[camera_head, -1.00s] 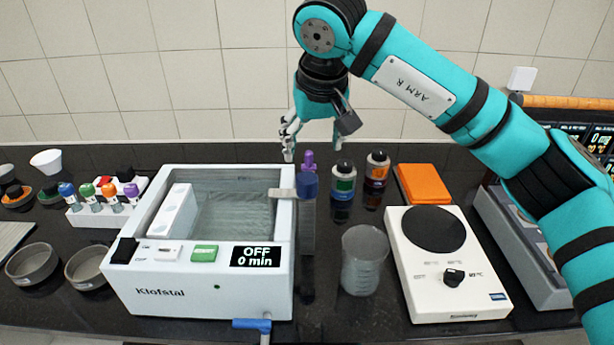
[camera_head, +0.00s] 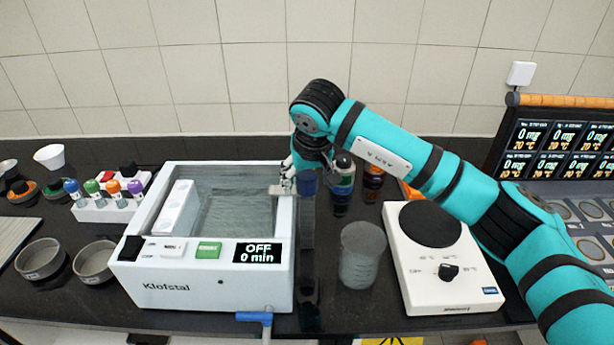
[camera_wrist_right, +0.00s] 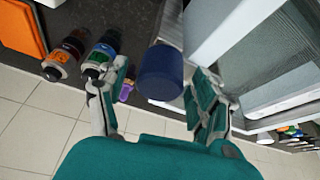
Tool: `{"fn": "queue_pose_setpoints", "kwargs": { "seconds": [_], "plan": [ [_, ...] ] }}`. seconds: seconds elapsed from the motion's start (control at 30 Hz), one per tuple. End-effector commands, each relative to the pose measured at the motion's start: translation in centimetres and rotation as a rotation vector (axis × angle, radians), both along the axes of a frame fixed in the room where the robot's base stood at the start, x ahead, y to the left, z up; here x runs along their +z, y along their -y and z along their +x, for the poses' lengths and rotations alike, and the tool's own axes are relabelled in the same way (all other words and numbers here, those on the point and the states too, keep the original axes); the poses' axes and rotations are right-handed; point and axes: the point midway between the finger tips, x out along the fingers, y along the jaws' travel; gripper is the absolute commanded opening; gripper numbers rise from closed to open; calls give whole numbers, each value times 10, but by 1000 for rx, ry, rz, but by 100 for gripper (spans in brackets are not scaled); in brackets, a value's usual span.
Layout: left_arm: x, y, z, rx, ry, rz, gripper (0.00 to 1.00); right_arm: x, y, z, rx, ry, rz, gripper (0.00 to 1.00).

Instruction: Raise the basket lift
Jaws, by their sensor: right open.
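The white bath (camera_head: 205,285) stands on the dark bench, its display reading OFF and 0 min. The basket lift's blue knob (camera_head: 307,183) is at the bath's right side, on a flat bracket over the rim, above a grey upright rail (camera_head: 308,228). My right gripper (camera_head: 288,182) is at the knob, partly hiding it and the bracket. In the right wrist view the blue knob (camera_wrist_right: 160,74) shows between the two spread fingers of my right gripper (camera_wrist_right: 152,88), with gaps on both sides. I cannot tell how deep it lies between them. My left gripper is out of view.
A glass beaker (camera_head: 361,258) and a white hotplate (camera_head: 445,280) stand to the right. Bottles (camera_head: 342,180) stand close behind my right gripper. A rack of colour-capped vials (camera_head: 105,207) and grey sieves (camera_head: 40,260) are on the left. A blue tap (camera_head: 254,317) sticks out in front.

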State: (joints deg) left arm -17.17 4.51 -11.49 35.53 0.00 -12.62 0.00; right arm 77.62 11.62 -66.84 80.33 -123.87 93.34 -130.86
Motion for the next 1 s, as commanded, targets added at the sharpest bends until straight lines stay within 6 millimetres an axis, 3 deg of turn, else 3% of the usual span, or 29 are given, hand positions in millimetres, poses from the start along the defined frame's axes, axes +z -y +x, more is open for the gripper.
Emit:
{"fn": "queue_pose_setpoints", "kwargs": {
  "seconds": [0.07,0.53,0.77,1.0],
  "plan": [
    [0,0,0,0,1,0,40,0,0,0,0,0,0,63],
    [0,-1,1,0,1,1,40,0,0,0,0,-1,0,1],
    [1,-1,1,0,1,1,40,5,0,0,0,1,0,0],
    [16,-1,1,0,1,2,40,61,1,2,-2,7,0,0]
  ]
}}
